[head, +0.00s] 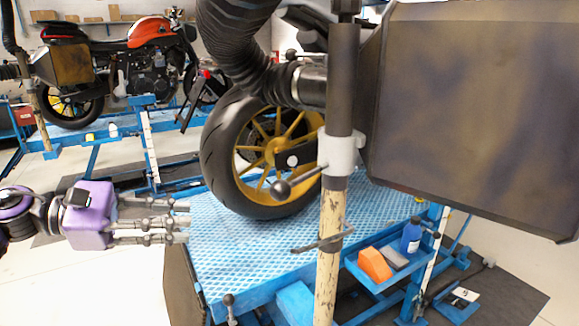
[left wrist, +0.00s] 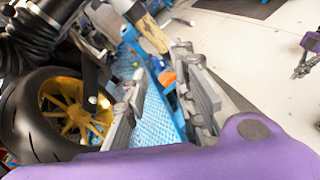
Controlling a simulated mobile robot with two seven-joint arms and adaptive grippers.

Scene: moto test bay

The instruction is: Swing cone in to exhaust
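A dark, flared box-like cone (head: 465,110) fills the right of the head view. A black corrugated hose (head: 238,50) runs to its narrow end. A post (head: 330,240), dark above and pale below, stands in front, with a white clamp (head: 341,152) and a ball-ended handle (head: 281,188). The exhaust cannot be made out. My left gripper (head: 186,222) is open and empty, left of the rear wheel and apart from the handle. Its spread fingers show in the left wrist view (left wrist: 165,105). What seems my right gripper (left wrist: 302,68) is small at the right edge there; its opening is unclear.
The motorcycle's rear wheel (head: 235,150) with yellow spokes stands on a blue lift table (head: 215,255). A blue tray (head: 362,270) holds an orange block (head: 374,264) and a blue bottle (head: 411,236). Another orange motorcycle (head: 150,55) stands behind.

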